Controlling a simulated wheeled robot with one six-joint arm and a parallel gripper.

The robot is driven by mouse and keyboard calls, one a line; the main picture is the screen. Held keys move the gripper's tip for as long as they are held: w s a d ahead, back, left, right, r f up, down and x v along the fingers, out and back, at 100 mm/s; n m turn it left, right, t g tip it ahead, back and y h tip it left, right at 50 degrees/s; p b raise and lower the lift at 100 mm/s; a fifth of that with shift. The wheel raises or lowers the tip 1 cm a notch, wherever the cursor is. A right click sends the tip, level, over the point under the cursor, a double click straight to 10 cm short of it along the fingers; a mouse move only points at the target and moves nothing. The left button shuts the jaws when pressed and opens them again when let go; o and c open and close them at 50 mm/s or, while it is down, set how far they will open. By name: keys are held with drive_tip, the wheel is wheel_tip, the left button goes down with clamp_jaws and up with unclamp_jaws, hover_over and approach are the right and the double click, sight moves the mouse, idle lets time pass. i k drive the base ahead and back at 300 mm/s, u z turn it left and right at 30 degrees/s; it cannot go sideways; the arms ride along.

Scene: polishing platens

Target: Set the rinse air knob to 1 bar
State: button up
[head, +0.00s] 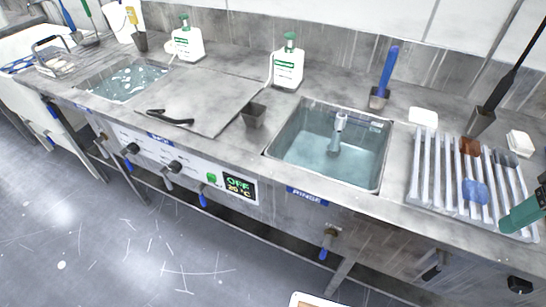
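No knob label reading "rinse air" is legible in the head view. A blue plate reading RINSE (307,196) is on the counter's front edge below the right-hand sink (330,145). A brass valve with a blue lever (327,243) is below and right of it. Farther right on the front face are a dark fitting (432,271) and a black knob (519,285). Two more black knobs, a left one (131,150) and a right one (175,167), sit on the white front panel. I cannot read any knob setting. My gripper is not visible.
A display (240,187) reads OFF and 20 °C. A grooved rack (475,185) is at right, with a teal object (525,212) at its end. A flat lid (195,103) carries a black handle. The grey floor (130,240) in front is open.

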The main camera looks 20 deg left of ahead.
sight(520, 286)
drive_tip(key=z, duration=0.85)
drive_tip(key=k, duration=1.2)
drive_tip(key=z, duration=0.05)
